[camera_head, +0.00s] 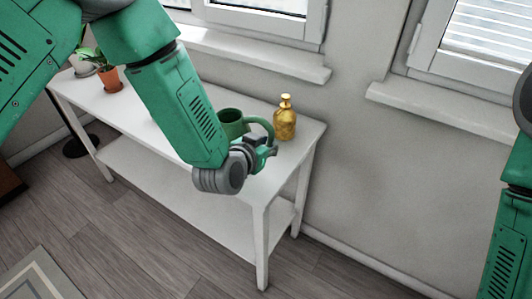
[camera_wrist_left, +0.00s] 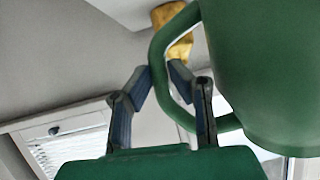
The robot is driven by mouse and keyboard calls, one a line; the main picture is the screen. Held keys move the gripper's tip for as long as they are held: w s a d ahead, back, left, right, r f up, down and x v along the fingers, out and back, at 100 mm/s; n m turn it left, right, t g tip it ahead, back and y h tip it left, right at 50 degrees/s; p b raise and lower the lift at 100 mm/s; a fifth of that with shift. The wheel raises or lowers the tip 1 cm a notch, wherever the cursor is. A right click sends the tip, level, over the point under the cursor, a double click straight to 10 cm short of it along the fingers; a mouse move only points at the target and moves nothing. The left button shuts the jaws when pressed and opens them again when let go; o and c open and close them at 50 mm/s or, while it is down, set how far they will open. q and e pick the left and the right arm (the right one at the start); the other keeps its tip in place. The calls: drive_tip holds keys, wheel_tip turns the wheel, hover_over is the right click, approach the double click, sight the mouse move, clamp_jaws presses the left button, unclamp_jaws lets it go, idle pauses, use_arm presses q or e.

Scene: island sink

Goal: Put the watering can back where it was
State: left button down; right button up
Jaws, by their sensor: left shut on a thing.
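The green watering can (camera_head: 231,121) is at the right part of the white table (camera_head: 308,131), upright; I cannot tell whether its base touches the top. My left gripper (camera_head: 268,150) is shut on its curved handle, on the side near the gold bottle. In the left wrist view, the fingers (camera_wrist_left: 160,75) close around the handle, and the can's body (camera_wrist_left: 262,70) fills the upper right. My arm hides part of the can and table. My right gripper is out of view; only part of that arm shows at the right edge.
A gold bottle (camera_head: 285,122) stands just right of the can, near the table's back right; it also shows in the left wrist view (camera_wrist_left: 172,18). A potted plant (camera_head: 110,79) stands at the left end. Window sills (camera_head: 460,110) jut from the wall behind.

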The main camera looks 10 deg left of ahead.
use_arm(q)
drive_tip(key=shift+d+f, duration=0.25)
drive_tip(key=shift+f, duration=0.5)
drive_tip(key=shift+d+f, duration=0.25)
drive_tip(key=shift+f, duration=0.5)
drive_tip(key=shift+a, duration=0.2)
drive_tip(key=c, duration=1.5)
unclamp_jaws()
drive_tip(key=shift+s+a, duration=0.1)
drive_tip(key=shift+a, duration=0.1)
drive_tip(key=shift+o, duration=0.2)
drive_tip(key=shift+d, duration=0.1)
drive_tip(key=shift+s+r, duration=0.1)
drive_tip(key=shift+s, duration=0.05)
drive_tip(key=v, duration=1.1)
drive_tip(key=shift+s, duration=0.3)
drive_tip(key=s+a+f+n+g+y, duration=0.1)
drive_tip(key=s+a+f+g, duration=0.5)
drive_tip(key=s+f, duration=0.3)
drive_tip(key=s+a+f+n+g+y, duration=0.2)
drive_tip(key=s+a+f+g, duration=0.4)
drive_tip(key=s, duration=1.1)
wheel_tip(320, 180, down, 4)
drive_tip(key=shift+a+f, duration=0.2)
drive_tip(key=shift+a, duration=0.9)
